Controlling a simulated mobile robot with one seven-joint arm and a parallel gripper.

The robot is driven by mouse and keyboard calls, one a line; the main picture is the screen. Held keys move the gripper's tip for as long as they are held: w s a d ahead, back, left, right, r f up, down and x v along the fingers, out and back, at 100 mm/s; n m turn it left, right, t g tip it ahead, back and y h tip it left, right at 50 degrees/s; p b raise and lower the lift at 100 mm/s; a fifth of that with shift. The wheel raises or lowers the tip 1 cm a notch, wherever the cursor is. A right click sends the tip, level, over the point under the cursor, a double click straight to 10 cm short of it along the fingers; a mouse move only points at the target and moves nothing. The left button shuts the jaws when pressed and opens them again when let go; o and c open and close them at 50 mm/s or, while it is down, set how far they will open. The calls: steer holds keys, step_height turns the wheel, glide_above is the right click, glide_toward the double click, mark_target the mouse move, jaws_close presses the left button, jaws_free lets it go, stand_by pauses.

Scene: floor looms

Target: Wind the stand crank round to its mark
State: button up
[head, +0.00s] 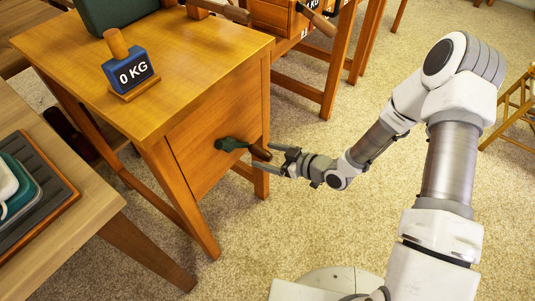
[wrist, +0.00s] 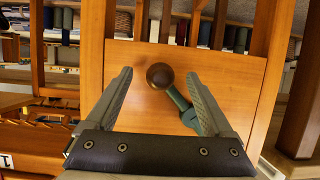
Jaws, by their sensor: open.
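The stand (head: 215,60) is a wooden table with a panel on its side, in the head view. A green crank (head: 230,144) with a brown knob handle (head: 261,153) is mounted on that panel, its arm pointing right. My gripper (head: 264,157) is open at the knob, its fingers reaching toward the panel. In the wrist view the knob (wrist: 160,76) appears between the open fingertips, with a gap on both sides. The green crank arm (wrist: 180,103) runs from it down and right, partly behind the right finger. I cannot make out the mark.
A blue block reading "0 KG" (head: 130,72) with a wooden knob sits on the stand top, near a dark green box (head: 108,12). Another wooden table (head: 60,185) stands at left with a tray (head: 45,190). Carpet (head: 290,240) is clear in front of the panel.

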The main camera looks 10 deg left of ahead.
steer(key=shift+p+v, duration=1.15)
steer(key=shift+v, duration=2.25)
steer(key=p+v, duration=0.5)
steer(key=v, duration=1.2)
steer(key=w+d+r+m+t+h, duration=0.1)
steer(key=w+d+r+t+h, duration=0.1)
steer(key=w+d+r+h, duration=0.45)
steer(key=w+d+r+m+t+h, duration=0.1)
steer(key=w+d+r+m+h, duration=0.3)
steer(key=d+r+h, duration=0.55)
steer(key=s+a+r+m, duration=0.3)
steer(key=s+r+m, duration=0.3)
steer(key=s+r, duration=0.4)
steer(key=s+a+r+m+g+y+p, duration=0.1)
steer(key=s+a+r+y, duration=0.1)
steer(key=s+a+r, duration=0.3)
steer(key=s+a+r+m+g+y, duration=0.1)
steer(key=s+a+m, duration=0.15)
steer(key=s, duration=0.45)
step_height(320, 180, up, 19)
steer(key=p, duration=1.9)
steer(key=shift+w+a+r+n, duration=0.15)
steer(key=shift+w+r+n, duration=0.05)
steer(key=shift+w+n, duration=0.15)
